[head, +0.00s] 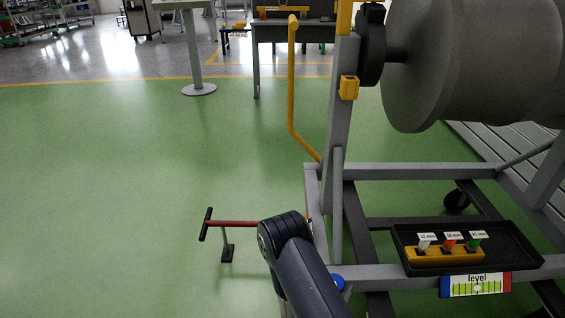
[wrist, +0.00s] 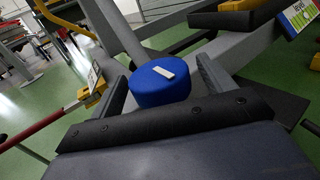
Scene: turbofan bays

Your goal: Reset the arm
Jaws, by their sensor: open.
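My dark arm (head: 300,265) rises from the bottom middle of the head view, with its rounded joint near the red bar. My gripper (wrist: 165,122) shows only in the wrist view, as a black bolted bar and dark grey body along the bottom. It is open and nothing shows held in it. Just beyond it is a blue round part (wrist: 158,88) with a white mark on its top, beside the grey stand frame. I cannot tell whether they touch. A bit of blue (head: 338,282) also shows beside my arm in the head view.
The grey engine stand (head: 400,171) fills the right, with a black tray (head: 520,262) holding a yellow block (head: 440,256) of labelled pieces. A red T-handled bar (head: 235,223) sticks out left of my arm. A yellow rail (head: 292,90) rises behind. Green floor at left is clear.

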